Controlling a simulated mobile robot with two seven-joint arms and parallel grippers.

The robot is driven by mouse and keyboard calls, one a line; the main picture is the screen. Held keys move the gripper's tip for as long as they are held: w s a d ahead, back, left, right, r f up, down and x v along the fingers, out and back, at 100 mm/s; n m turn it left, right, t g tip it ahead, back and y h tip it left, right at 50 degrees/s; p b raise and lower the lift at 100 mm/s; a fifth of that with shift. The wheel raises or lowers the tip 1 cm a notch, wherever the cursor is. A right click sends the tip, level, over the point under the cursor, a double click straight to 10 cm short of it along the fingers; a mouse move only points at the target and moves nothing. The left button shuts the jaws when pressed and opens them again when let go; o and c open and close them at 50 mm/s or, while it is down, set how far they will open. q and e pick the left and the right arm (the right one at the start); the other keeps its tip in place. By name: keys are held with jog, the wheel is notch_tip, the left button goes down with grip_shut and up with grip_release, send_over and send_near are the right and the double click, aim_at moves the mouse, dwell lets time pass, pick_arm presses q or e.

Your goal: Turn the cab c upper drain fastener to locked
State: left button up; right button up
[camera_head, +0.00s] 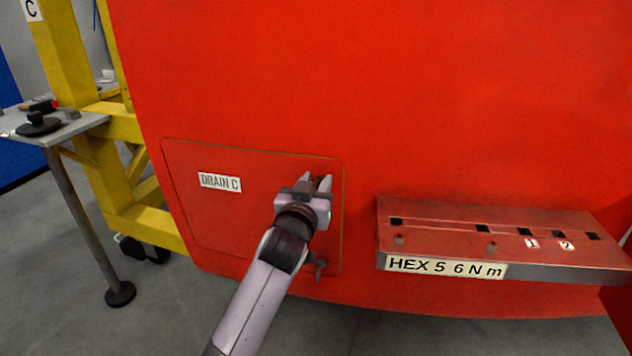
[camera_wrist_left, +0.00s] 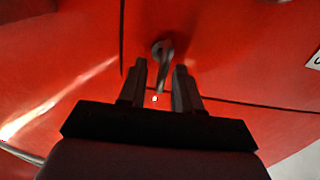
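The red drain panel (camera_head: 255,220) bears the label DRAIN C (camera_head: 219,182). My left gripper (camera_head: 319,184) is in front of the panel's upper right part and hides the upper drain fastener there. In the left wrist view the upper fastener (camera_wrist_left: 163,56) is a grey metal piece with a handle that slants slightly. The two dark fingers of my left gripper (camera_wrist_left: 161,86) are open on either side of its handle, with a gap on each side. I cannot tell how deep the handle sits between them. A second, lower fastener (camera_head: 316,265) shows beneath my gripper. My right gripper is not in view.
A red ledge (camera_head: 490,218) with slots and a HEX 5 6 N m label (camera_head: 445,266) juts out to the right. A yellow frame (camera_head: 125,125) and a small grey table (camera_head: 60,131) with dark items stand at left.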

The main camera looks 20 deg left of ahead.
pick_arm(q)
jog(key=shift+s, duration=0.1)
grip_shut()
jog(key=m+p, duration=0.1)
jog(key=m, duration=0.2)
jog(key=shift+d+p, duration=0.2)
jog(key=shift+p, duration=0.1)
jog(key=m+p, duration=0.1)
jog(key=m, duration=0.4)
jog(key=d+f+m+p, duration=0.1)
jog(key=m, duration=0.4)
jog(key=m+p, duration=0.1)
jog(key=m, duration=0.4)
jog(key=shift+d+f, duration=0.15)
jog(key=shift+f, duration=0.15)
